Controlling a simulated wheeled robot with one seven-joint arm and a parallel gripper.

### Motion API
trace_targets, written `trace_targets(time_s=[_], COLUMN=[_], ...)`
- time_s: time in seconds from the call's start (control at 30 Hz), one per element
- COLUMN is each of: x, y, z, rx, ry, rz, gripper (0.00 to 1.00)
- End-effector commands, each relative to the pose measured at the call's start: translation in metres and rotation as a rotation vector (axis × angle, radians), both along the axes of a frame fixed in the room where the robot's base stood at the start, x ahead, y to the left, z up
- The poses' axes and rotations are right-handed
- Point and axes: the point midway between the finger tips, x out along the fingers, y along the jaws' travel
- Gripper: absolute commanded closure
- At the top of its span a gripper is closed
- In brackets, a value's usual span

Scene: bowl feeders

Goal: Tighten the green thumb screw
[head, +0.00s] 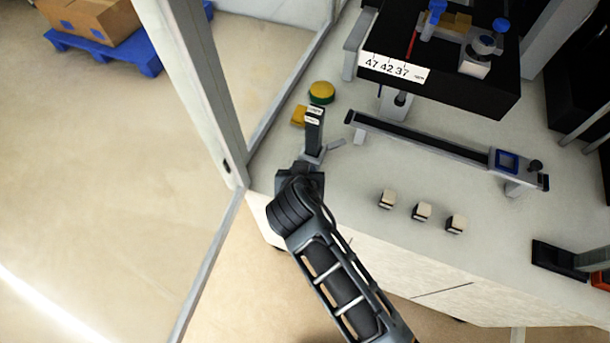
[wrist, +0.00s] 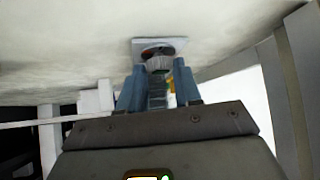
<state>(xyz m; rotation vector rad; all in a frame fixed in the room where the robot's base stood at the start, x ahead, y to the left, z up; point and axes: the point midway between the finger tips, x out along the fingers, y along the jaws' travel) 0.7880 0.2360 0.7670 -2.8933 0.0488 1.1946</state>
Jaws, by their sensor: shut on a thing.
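In the wrist view my gripper (wrist: 158,70) has its two blue-grey fingers close around a small grey ridged knob (wrist: 158,63). The knob stands in front of a dark and reddish ring on a pale square plate (wrist: 176,43). I cannot see green on the knob, so I cannot tell whether it is the green thumb screw. In the head view my gripper (head: 308,170) is at the left end of the bench, just below a dark upright post (head: 314,132) with white labels. The held part is hidden there.
A yellow-topped green round piece (head: 321,92) and a yellow block (head: 298,115) sit just behind the post. A rail (head: 420,136) and a raised black unit (head: 450,80) stand to the right. Three small pale blocks (head: 421,211) lie in front. A frame upright (head: 208,90) is close at left.

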Motion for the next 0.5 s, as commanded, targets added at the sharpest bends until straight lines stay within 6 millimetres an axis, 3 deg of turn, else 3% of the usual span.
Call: trace_targets(time_s=[0.5], x=[0.0021], y=[0.0094], z=[-0.0031], rx=[0.002], ry=[0.001], rz=[-0.380], gripper=[0.97])
